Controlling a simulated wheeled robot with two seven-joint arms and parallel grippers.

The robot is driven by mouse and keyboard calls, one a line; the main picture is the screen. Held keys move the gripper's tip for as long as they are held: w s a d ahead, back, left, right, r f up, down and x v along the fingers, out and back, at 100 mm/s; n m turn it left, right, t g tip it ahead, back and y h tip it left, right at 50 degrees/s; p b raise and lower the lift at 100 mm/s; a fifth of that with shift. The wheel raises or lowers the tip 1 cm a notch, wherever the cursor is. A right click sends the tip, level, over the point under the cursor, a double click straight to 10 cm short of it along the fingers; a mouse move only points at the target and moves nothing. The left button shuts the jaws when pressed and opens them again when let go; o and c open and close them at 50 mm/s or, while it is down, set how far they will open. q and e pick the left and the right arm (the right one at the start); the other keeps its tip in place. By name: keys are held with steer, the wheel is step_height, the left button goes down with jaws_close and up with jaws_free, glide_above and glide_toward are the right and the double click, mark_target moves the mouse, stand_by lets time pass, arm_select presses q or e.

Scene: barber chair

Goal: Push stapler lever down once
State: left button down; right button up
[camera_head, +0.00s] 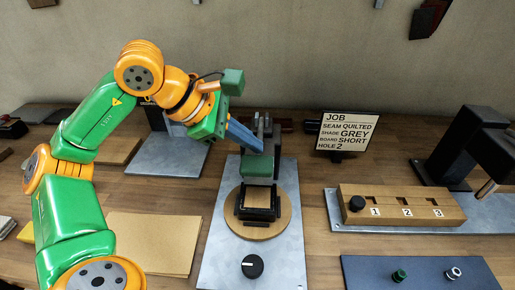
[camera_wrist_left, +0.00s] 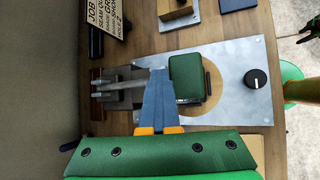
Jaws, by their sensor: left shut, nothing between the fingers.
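Which part is the lever I cannot tell for certain. My left gripper (camera_head: 258,148) has its blue fingers shut and empty, reaching in from the left at the stapler's upper part. In the left wrist view the fingertips (camera_wrist_left: 159,73) lie right beside the green block; I cannot tell whether they touch it.
A round wooden disc (camera_head: 236,221) with a black frame and a black knob (camera_head: 252,267) are in front. A JOB sign (camera_head: 347,131) stands behind right. A wooden block with numbered slots (camera_head: 424,222), a blue mat (camera_head: 370,275) and a black machine (camera_head: 460,145) are at right.

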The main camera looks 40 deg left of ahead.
arm_select(q)
steer(key=shift+s+f+b, duration=0.1)
steer(key=shift+f+b, duration=0.55)
steer(key=shift+f, duration=0.1)
stand_by(0.4)
stand_by(0.5)
steer(key=shift+w+r+p, duration=0.2)
steer(key=shift+r+p, duration=1.8)
steer(key=shift+p, duration=0.05)
steer(key=shift+a, duration=0.1)
steer(key=r+p, duration=0.5)
steer(key=shift+w+a, duration=0.2)
steer(key=shift+w, duration=0.2)
